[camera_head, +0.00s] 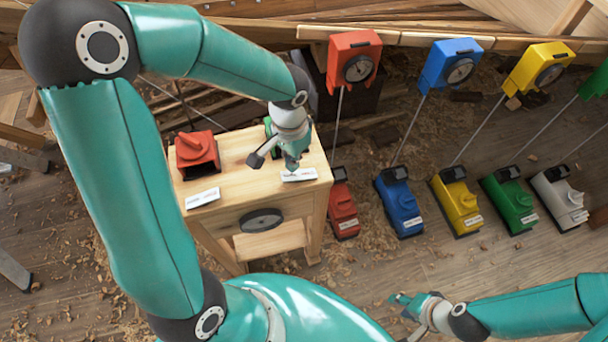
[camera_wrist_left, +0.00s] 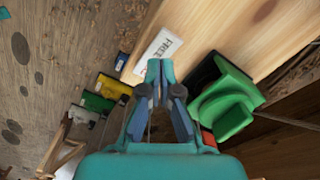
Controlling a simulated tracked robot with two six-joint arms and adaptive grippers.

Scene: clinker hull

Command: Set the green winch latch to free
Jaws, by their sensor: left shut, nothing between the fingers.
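The green winch latch (camera_wrist_left: 225,105) shows in the left wrist view at the right, beside the fingers, with a raised lever-like part. In the head view only a sliver of it (camera_head: 268,126) shows behind my left gripper (camera_head: 290,168). A white label reading FREE (camera_wrist_left: 158,50) lies on the bench top just beyond the fingertips; the label also shows in the head view (camera_head: 299,175). My left gripper (camera_wrist_left: 160,64) is shut and empty, pointing down over the bench beside the latch. My right gripper (camera_head: 403,312) is at the lower right, away from the bench; its finger opening is unclear.
The wooden bench (camera_head: 225,150) also carries a red latch (camera_head: 197,152) with its own label (camera_head: 202,198). Right of it stand red, blue, yellow, green and white floor units, with cables up to coloured gauge boxes (camera_head: 451,65) on the hull. Wood shavings litter the floor.

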